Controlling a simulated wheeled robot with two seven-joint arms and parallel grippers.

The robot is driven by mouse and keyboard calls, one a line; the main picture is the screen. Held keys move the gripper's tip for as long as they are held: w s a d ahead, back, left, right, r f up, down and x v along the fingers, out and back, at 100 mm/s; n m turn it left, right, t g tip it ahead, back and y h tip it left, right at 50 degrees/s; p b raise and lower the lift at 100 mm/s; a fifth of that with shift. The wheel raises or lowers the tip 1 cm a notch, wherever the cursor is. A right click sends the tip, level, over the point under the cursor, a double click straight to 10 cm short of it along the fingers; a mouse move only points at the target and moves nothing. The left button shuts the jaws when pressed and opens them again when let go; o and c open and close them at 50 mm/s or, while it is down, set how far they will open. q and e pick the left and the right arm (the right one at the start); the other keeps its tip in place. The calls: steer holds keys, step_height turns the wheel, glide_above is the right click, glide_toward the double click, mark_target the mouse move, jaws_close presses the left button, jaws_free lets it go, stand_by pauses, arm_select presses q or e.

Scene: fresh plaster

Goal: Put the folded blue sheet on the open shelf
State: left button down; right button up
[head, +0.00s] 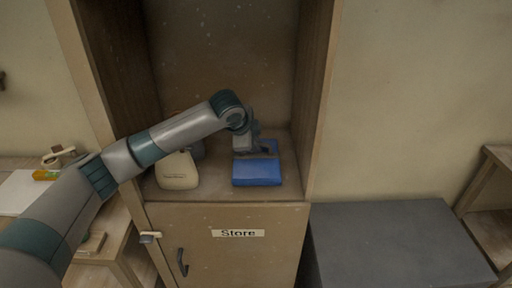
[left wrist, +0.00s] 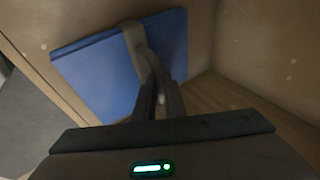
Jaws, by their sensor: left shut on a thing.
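The folded blue sheet (head: 257,172) is inside the open shelf of the cabinet, at the right of the shelf board (head: 217,190). My left gripper (head: 262,152) reaches into the shelf and is shut on the sheet from behind its upper edge. In the left wrist view the sheet (left wrist: 100,75) spreads out beyond the fingers (left wrist: 157,75), close to the shelf wall. Whether the sheet's underside rests on the board cannot be told. My right gripper is not in view.
A cream container (head: 177,171) stands on the shelf left of the sheet. Below is a closed door labelled Store (head: 238,233) with a dark handle (head: 182,262). A grey box (head: 395,240) stands at the right, a wooden table (head: 100,235) with small items at the left.

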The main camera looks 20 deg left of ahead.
arm_select(q)
steer(key=shift+f, duration=0.75)
steer(key=shift+f, duration=0.15)
steer(key=c, duration=1.8)
jaws_free()
steer(key=shift+s+r, duration=0.3)
steer(key=shift+r, duration=0.15)
steer(key=b+v, duration=0.3)
steer(key=v, duration=0.8)
steer(key=shift+a, duration=0.15)
